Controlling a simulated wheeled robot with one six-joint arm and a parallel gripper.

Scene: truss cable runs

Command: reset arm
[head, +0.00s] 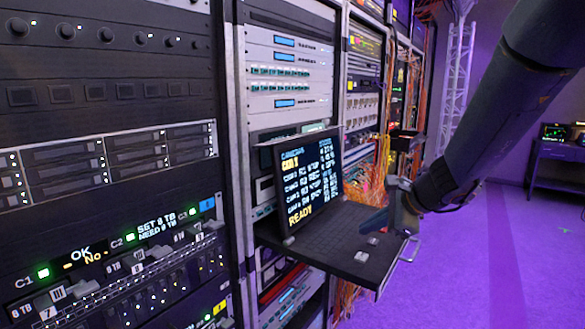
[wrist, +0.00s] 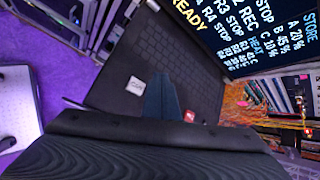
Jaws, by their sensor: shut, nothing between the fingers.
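My arm comes down from the upper right in the head view. It ends in my gripper (head: 372,226), just above a pull-out shelf (head: 335,228). The fingers look dark blue, closed together and empty. In the wrist view, my gripper (wrist: 160,82) points over the dark keyboard surface of the shelf (wrist: 115,65). I cannot tell exactly how far the fingertips are above the surface.
A monitor (head: 309,180) reading READY stands on the shelf, close to my fingers. Tall equipment racks (head: 110,120) fill the left. Orange cables (head: 375,180) hang behind the shelf. The purple floor (head: 475,265) on the right is open, with a table (head: 558,150) far back.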

